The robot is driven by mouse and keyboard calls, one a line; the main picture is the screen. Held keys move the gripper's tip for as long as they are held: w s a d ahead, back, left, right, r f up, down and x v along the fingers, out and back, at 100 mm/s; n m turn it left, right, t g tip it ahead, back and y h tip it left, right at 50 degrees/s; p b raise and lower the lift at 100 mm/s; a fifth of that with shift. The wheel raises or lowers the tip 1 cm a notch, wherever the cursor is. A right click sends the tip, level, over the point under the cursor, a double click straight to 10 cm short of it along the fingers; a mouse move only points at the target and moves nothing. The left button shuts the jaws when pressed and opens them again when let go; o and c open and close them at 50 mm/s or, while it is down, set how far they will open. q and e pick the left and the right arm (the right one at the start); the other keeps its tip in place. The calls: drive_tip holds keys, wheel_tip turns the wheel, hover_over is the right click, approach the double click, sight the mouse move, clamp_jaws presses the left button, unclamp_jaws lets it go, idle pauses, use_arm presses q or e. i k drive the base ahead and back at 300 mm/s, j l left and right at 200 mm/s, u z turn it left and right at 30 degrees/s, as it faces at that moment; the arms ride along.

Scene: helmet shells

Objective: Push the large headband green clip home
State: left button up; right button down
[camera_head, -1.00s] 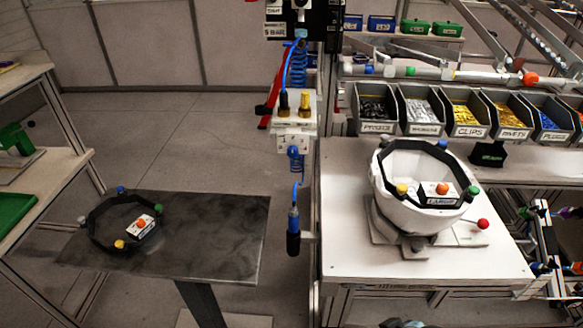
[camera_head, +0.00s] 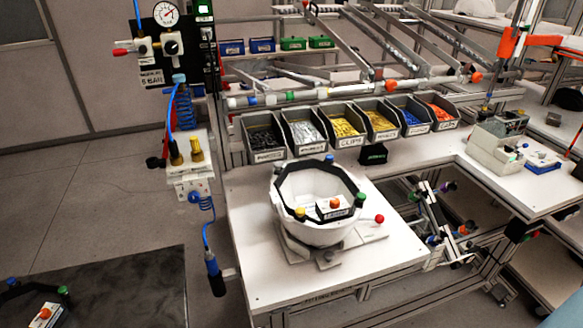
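A white helmet shell (camera_head: 312,228) sits open side up on a fixture, with a black headband (camera_head: 347,175) around its rim. A green clip (camera_head: 361,197) is at the headband's right front, and a yellow clip (camera_head: 300,212) at its left front. I cannot tell from here how deep the green clip sits. A second black headband (camera_head: 20,290) is partly cut off at the lower left, with its own green clip (camera_head: 63,290). I cannot tell by size which is the large headband. Neither of my grippers is in view.
The shell stands on a white table (camera_head: 270,285) with a red knob (camera_head: 379,219) beside it. Labelled bins (camera_head: 345,130) line the back. A blue hanging tool (camera_head: 214,275) is left of the table. The table's front is clear.

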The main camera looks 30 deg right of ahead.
sight(362, 197)
drive_tip(key=z, duration=1.15)
